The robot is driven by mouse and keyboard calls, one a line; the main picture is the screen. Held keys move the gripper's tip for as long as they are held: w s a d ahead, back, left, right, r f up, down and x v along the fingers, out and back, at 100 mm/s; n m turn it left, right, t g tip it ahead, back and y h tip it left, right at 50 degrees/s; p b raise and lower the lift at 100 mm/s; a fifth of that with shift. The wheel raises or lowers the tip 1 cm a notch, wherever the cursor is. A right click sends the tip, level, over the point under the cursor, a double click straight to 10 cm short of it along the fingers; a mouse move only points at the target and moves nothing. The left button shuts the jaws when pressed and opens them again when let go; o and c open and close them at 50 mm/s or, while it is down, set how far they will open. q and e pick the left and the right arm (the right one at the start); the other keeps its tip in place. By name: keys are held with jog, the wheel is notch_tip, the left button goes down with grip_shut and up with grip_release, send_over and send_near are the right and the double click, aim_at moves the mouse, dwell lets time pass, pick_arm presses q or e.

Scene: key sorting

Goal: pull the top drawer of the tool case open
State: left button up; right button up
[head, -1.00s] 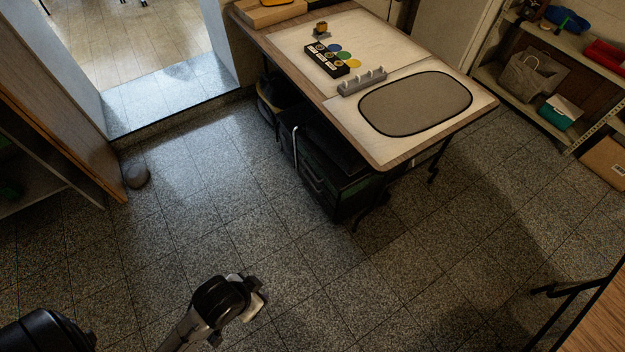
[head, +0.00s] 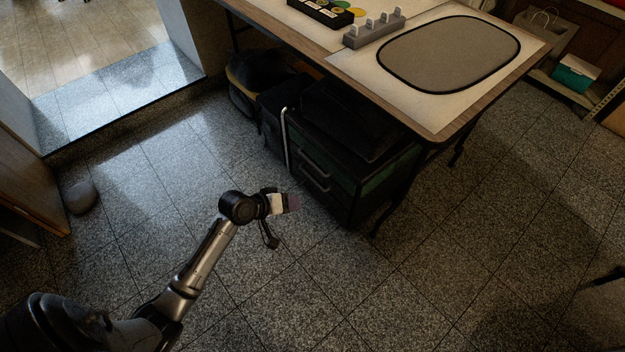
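The dark tool case (head: 345,165) stands on the floor under the table. Its front faces the lower left and carries a grey upper handle (head: 313,157) and a second grey handle (head: 315,179) below it. No drawer gap shows. My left gripper (head: 296,202) is in front of the case, to the left of its lower front, and appears apart from it. Its fingers are small and dark here, so I cannot tell if they are open. My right gripper is not in view.
The table (head: 440,134) overhangs the case. It carries a grey oval mat (head: 450,54), a grey slotted rack (head: 374,29) and a black tray (head: 321,13). Dark bags (head: 264,78) lie beside the case. A grey stone (head: 80,197) sits left. The floor in front is clear.

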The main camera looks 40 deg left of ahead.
pick_arm(q)
jog(key=w+a+f+n+t+b, duration=0.3)
jog(key=w+a+f+b, duration=0.3)
jog(key=f+b, duration=0.25)
jog(key=n+t+b, duration=0.3)
jog(key=n+b, duration=0.2)
jog(key=b, duration=0.4)
send_near(312, 163)
jog(key=shift+y, duration=0.4)
jog(key=shift+d+f+b+x, duration=0.1)
jog(key=shift+b+x, duration=1.45)
jog(key=shift+x, duration=1)
jog(key=shift+d+f+b+x, duration=0.1)
jog(key=shift+b+x, duration=1.4)
jog(key=shift+x, duration=1.05)
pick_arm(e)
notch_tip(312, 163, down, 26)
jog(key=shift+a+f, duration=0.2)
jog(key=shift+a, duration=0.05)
pick_arm(q)
jog(key=shift+s, duration=0.15)
jog(key=shift+c, duration=0.3)
jog(key=c, duration=0.6)
grip_shut()
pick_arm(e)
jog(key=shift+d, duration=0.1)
